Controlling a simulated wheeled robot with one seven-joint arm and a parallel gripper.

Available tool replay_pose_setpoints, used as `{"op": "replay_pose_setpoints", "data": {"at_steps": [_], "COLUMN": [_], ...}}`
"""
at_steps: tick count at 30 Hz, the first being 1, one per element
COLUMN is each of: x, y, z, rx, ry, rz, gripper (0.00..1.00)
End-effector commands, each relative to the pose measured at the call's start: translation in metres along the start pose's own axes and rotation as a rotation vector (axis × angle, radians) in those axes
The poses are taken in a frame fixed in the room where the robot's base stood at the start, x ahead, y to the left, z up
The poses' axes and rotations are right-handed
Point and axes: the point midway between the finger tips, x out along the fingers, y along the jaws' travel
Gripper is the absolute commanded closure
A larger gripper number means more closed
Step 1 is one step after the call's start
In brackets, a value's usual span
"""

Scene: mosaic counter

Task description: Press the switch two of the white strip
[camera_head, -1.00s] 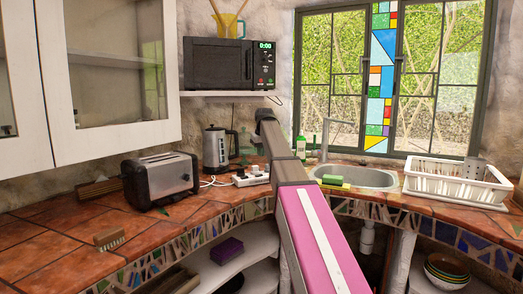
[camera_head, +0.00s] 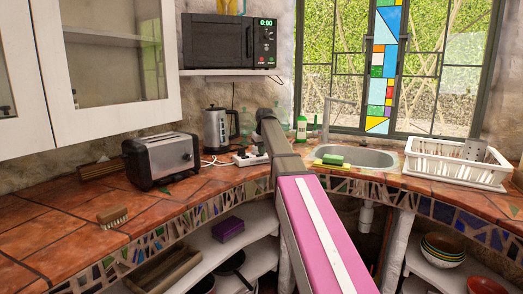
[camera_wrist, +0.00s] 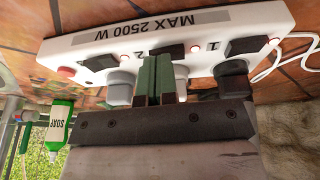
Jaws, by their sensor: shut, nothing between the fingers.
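The white strip (camera_wrist: 85,45) fills the upper part of the wrist view, marked MAX 2500 W, with digits 1 and 2, black switches, small lights and plugs. In the head view the white strip (camera_head: 250,158) lies on the counter beside the kettle, partly behind my arm. My gripper (camera_wrist: 154,60) is shut and empty, its green-faced fingertips over the strip. They are at the middle black switch (camera_wrist: 172,49), just right of the digit 2, and partly cover it. I cannot tell whether they touch it. My gripper is hidden in the head view.
The kettle (camera_head: 216,130) and toaster (camera_head: 162,160) stand left of the strip. A soap bottle (camera_wrist: 58,125) shows in the wrist view. The sink (camera_head: 365,160) and a dish rack (camera_head: 450,165) are to the right. A white cable (camera_wrist: 285,55) runs from the strip.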

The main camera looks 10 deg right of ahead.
Motion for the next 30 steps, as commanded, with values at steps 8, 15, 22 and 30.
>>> {"op": "replay_pose_setpoints", "data": {"at_steps": [8,15,22,30], "x": [0.01,0.012,0.012,0.01], "y": [0.005,0.003,-0.003,-0.016], "z": [0.003,0.004,0.006,0.006], "rx": [0.011,0.009,0.009,0.008], "ry": [-0.003,-0.007,-0.011,-0.011], "rz": [-0.032,-0.033,-0.033,-0.042], "gripper": [1.0,1.0,1.0,1.0]}}
